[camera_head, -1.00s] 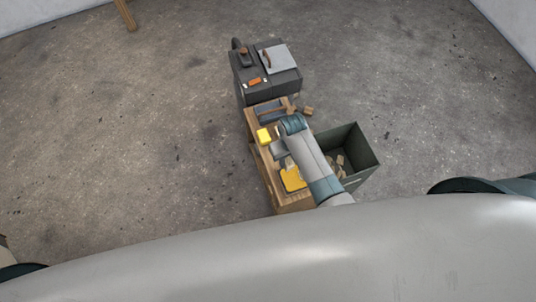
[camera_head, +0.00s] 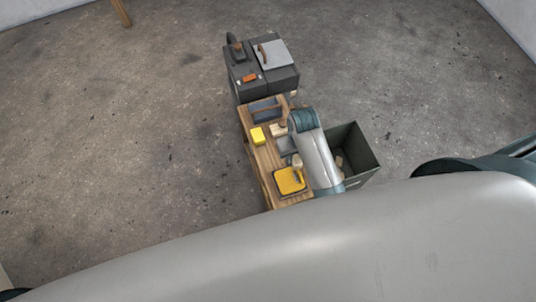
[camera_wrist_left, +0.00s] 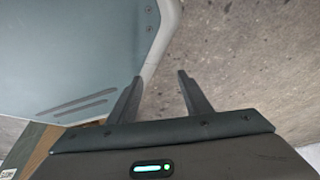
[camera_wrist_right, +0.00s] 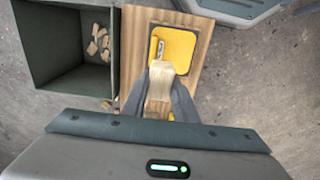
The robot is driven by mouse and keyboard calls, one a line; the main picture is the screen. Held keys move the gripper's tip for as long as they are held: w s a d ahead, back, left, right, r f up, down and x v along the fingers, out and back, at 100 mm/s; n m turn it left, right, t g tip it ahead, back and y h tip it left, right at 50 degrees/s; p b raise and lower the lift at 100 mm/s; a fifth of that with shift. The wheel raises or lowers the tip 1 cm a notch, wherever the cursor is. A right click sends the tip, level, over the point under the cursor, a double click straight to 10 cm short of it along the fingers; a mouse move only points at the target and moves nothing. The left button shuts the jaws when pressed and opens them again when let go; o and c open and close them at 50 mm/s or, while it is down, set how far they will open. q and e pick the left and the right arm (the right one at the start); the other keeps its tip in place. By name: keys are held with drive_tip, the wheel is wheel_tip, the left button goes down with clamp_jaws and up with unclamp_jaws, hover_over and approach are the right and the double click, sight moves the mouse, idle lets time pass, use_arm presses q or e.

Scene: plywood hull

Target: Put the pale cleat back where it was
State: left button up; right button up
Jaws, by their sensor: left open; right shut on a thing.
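The pale cleat (camera_wrist_right: 161,78) is between the fingers of my right gripper (camera_wrist_right: 164,88), which is shut on it, in the right wrist view. It is over the wooden bench top at the near edge of a yellow panel (camera_wrist_right: 184,50), overlapping that edge; I cannot tell whether it touches. In the head view the pale cleat (camera_head: 297,160) shows beside my right gripper (camera_head: 288,147), above the yellow panel (camera_head: 289,181). My left gripper (camera_wrist_left: 160,76) is open and empty in the left wrist view, away from the cleat.
The wooden bench (camera_head: 262,160) also bears a yellow block (camera_head: 258,136) and a dark blue-grey tool or box (camera_head: 264,110). A deep green bin (camera_head: 362,157) with wood scraps stands at its right. A dark cabinet (camera_head: 250,88) stands behind. Open floor lies left.

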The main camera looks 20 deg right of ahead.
hover_over(268, 156)
drive_tip(key=f, duration=0.6)
drive_tip(key=shift+s+d+f+b, duration=0.2)
drive_tip(key=shift+s+d+b, duration=0.05)
drive_tip(key=shift+s+b, duration=0.05)
drive_tip(key=shift+w+a+f, duration=0.2)
drive_tip(key=shift+w+a, duration=0.05)
drive_tip(key=shift+w, duration=0.1)
use_arm(q)
drive_tip(key=shift+w+d+r+t, duration=0.1)
drive_tip(key=shift+w+d+t, duration=0.1)
drive_tip(key=shift+w, duration=0.35)
drive_tip(key=shift+w+d+r+t, duration=0.1)
drive_tip(key=shift+w+d, duration=0.1)
drive_tip(key=shift+w, duration=0.3)
use_arm(e)
drive_tip(key=shift+f, duration=2)
use_arm(q)
drive_tip(key=shift+w+d+r, duration=0.2)
drive_tip(key=shift+w+d, duration=0.15)
drive_tip(key=shift+w, duration=0.35)
drive_tip(key=shift+s+f, duration=0.1)
use_arm(e)
drive_tip(key=shift+f, duration=0.15)
